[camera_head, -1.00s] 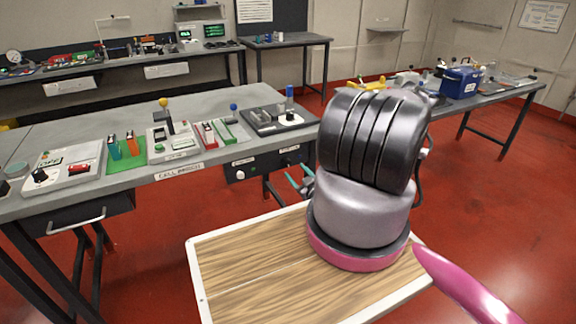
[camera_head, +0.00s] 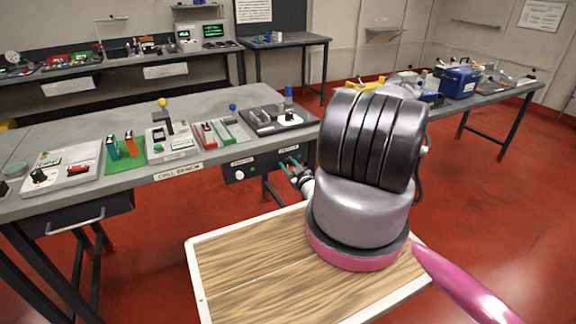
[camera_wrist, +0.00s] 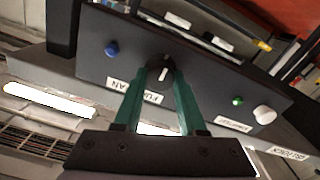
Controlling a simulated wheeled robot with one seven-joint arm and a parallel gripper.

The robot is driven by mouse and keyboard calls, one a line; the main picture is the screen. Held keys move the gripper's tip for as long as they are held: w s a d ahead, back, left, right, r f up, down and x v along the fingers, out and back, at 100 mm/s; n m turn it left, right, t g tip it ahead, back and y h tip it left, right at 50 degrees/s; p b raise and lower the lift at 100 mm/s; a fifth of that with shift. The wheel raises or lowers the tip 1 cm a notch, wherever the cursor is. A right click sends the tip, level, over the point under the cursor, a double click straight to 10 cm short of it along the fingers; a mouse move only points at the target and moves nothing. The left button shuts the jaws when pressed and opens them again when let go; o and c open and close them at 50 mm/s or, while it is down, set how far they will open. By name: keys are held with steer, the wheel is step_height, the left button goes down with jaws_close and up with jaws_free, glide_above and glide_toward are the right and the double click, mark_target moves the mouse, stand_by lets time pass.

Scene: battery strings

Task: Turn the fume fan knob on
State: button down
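The fume fan knob (camera_wrist: 166,69) is a round black knob with a white pointer mark on the dark panel (camera_wrist: 97,67). In the wrist view its pointer runs roughly up and down. A white label partly reading "FU…AN" (camera_wrist: 152,97) lies beside it, partly covered by a finger. My gripper (camera_wrist: 164,80) has two green fingers, spread apart, one on each side of the knob. I cannot tell whether they touch it. In the head view my gripper (camera_head: 289,162) is at the bench-front panel and the knob is hard to make out there.
The same panel carries a blue button (camera_wrist: 111,48), a green indicator (camera_wrist: 237,100) and a white knob (camera_wrist: 263,115). The bench top (camera_head: 75,134) above holds several devices, including a dark tray (camera_head: 262,125). Red floor (camera_head: 480,210) is open at right.

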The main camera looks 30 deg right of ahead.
steer(key=shift+n, duration=0.3)
steer(key=n, duration=0.3)
steer(key=shift+a+n, duration=0.1)
steer(key=shift+n, duration=0.3)
steer(key=n, duration=0.4)
steer(key=shift+f+n, duration=0.15)
steer(key=shift+n, duration=0.15)
steer(key=n, duration=0.4)
steer(key=shift+a, duration=0.1)
steer(key=n, duration=0.4)
steer(key=shift+f+n, duration=0.15)
steer(key=shift+n, duration=0.45)
steer(key=shift+c, duration=2.3)
jaws_free()
